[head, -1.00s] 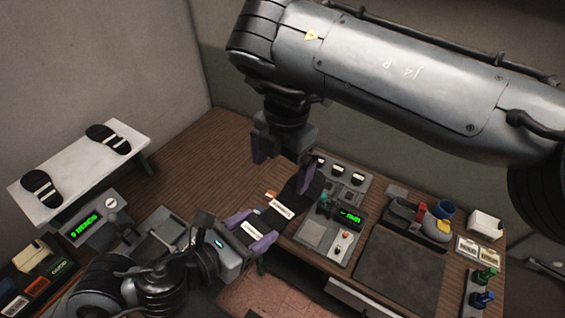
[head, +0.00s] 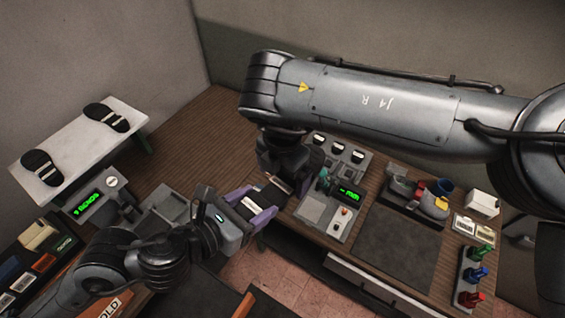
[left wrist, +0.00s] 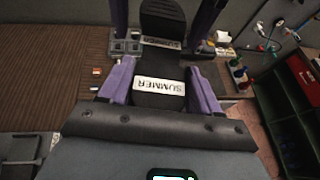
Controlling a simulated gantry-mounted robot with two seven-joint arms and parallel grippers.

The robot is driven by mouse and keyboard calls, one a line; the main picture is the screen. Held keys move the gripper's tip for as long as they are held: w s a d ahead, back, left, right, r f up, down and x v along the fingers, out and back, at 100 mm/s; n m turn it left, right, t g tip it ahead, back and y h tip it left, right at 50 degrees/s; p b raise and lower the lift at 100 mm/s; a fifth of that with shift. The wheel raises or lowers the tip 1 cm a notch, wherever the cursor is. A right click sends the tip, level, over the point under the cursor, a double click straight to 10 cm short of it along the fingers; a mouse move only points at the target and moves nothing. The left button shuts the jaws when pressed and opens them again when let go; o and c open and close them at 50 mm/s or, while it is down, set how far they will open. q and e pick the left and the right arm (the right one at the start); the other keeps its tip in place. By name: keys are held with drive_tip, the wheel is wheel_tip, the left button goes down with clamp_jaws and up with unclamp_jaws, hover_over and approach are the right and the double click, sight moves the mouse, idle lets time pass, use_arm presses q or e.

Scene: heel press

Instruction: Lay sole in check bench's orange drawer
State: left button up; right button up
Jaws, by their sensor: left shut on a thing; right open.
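The black sole (head: 268,192) has white labels; the near one reads SUMMER in the left wrist view (left wrist: 158,87). My left gripper (head: 257,202) is shut on its near end, with a purple finger on each side. My right gripper (left wrist: 160,34) is open, its purple fingers on either side of the sole's far end; in the head view its arm hides most of it. An orange strip (head: 72,275) with partly cut-off lettering and an orange edge (head: 246,304) show at the bottom of the head view, with a dark surface between them. The frame cuts them off.
A white table (head: 55,170) with two dark striped soles stands at left. A unit with a green display (head: 88,203) is beside it. Another green-display device (head: 347,192), a dark mat (head: 395,245) and colored bottles (head: 475,275) are at right.

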drive_tip(key=shift+f, duration=0.45)
drive_tip(key=shift+c, duration=0.5)
use_arm(q)
drive_tip(key=shift+d, duration=0.1)
use_arm(e)
drive_tip(key=c, duration=0.9)
use_arm(q)
drive_tip(key=o, duration=1.2)
use_arm(e)
drive_tip(key=shift+c, duration=0.4)
use_arm(q)
drive_tip(key=shift+o, duration=0.2)
drive_tip(key=shift+r, duration=0.1)
